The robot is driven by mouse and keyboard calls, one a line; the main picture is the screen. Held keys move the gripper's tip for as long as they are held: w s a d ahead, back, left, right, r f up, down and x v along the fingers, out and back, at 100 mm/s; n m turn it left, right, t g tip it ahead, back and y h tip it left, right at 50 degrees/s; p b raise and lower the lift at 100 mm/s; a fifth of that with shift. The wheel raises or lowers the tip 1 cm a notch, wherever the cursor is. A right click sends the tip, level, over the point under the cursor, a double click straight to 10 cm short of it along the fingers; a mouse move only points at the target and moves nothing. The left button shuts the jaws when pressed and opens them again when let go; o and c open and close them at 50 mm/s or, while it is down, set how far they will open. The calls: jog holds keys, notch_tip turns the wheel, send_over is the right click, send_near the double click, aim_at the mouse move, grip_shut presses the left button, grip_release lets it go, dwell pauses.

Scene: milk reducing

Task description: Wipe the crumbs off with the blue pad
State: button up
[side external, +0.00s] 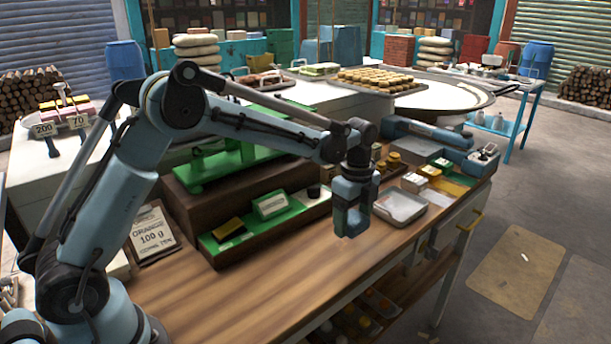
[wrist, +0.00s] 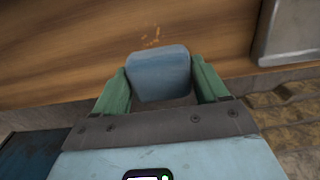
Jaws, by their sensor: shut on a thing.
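My gripper (wrist: 160,88) is shut on the blue pad (wrist: 158,72), which sits between its two green fingers in the wrist view. In the side view my gripper (side external: 348,232) hangs over the front part of the wooden counter (side external: 230,295). The pad is hard to make out there against my gripper. A small patch of orange-brown crumbs (wrist: 151,38) lies on the wood just beyond the pad in the wrist view. The crumbs are hidden or too small to see in the side view. I cannot tell whether the pad touches the wood.
A metal tray (side external: 400,207) stands right of my gripper, and its edge shows in the wrist view (wrist: 290,30). The counter's front edge is close. Bare wood lies front left.

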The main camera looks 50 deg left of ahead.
aim_at(350, 247)
jog(key=shift+f, duration=2)
jog(key=shift+a+f, duration=0.45)
jog(key=shift+f, duration=0.05)
jog(key=shift+c, duration=0.4)
jog(key=shift+a+f, duration=0.15)
jog(key=shift+a, duration=1.35)
jog(key=shift+d, duration=2)
jog(key=shift+r, duration=4.15)
